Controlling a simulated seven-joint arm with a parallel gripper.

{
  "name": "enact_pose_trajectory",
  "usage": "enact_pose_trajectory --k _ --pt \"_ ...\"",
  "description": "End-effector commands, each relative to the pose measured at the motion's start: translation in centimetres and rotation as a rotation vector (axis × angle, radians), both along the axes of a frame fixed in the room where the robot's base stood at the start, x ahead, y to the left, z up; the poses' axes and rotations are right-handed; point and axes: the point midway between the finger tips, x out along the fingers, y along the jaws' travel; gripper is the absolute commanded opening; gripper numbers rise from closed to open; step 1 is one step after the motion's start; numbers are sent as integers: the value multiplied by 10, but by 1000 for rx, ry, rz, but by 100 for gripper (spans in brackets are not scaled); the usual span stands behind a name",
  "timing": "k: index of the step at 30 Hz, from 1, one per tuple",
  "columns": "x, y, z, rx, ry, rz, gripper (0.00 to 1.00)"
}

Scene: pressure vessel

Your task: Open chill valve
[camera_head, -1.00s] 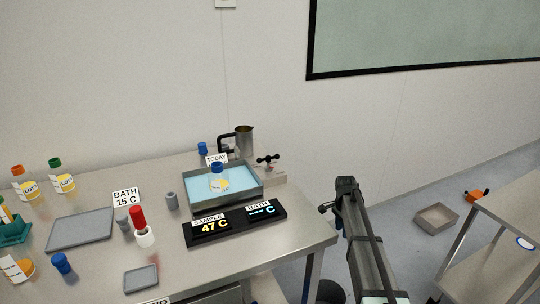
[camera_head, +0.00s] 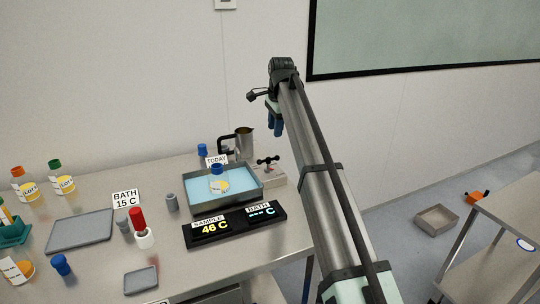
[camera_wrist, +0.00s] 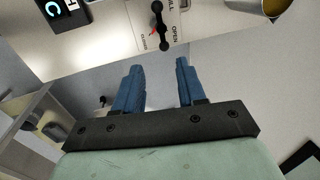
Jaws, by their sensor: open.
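The chill valve has a black bar handle with knobbed ends (camera_head: 267,161) on a pale block (camera_head: 272,177) at the right end of the bath tray.
The bath tray (camera_head: 200,206) holds a blue-capped bottle (camera_head: 219,180). A metal jug (camera_head: 244,141) stands behind the valve. The display panel (camera_head: 236,226) in front reads sample 46 C and bath dashes.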

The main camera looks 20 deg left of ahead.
Motion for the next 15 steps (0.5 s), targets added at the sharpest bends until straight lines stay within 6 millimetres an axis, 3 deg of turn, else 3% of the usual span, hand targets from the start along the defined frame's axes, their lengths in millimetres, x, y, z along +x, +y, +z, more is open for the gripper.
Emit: enact_pose_trajectory --k 5,15 --pt "-4 7 7 6 -1 6 40" --pt "2 13 -42 6 0 6 40"
